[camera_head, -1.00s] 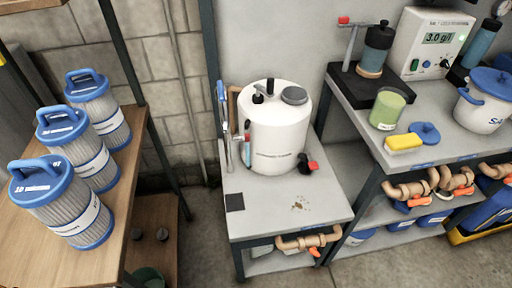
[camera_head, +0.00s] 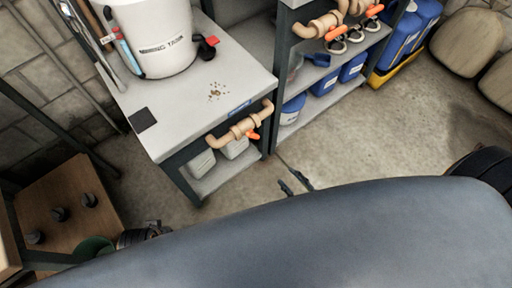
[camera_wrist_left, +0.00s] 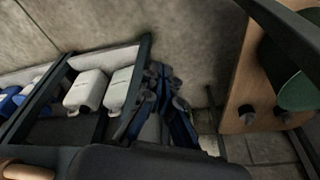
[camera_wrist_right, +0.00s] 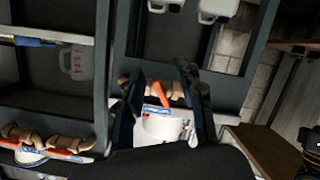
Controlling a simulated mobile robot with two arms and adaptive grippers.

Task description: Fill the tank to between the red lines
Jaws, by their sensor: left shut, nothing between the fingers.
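The white tank (camera_head: 155,40) stands on the grey bench top at the upper left of the head view, its top cut off. A slim light-blue strip with a red upper part (camera_head: 123,57) runs down its left side; I cannot make out red lines. A red-and-black fitting (camera_head: 207,46) sits at its lower right. My right gripper (camera_head: 296,183) is low in front of the bench; the right wrist view shows its fingers (camera_wrist_right: 165,78) apart and empty. My left gripper (camera_head: 150,232) is near the floor at lower left, shut and empty in its wrist view (camera_wrist_left: 165,75).
A tan pipe (camera_head: 240,127) with an orange handle runs along the bench's front edge. White jugs (camera_head: 235,147) stand on its lower shelf. A second bench with blue containers (camera_head: 352,67) is to the right. A wooden shelf (camera_head: 65,200) is at lower left. The floor between is open.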

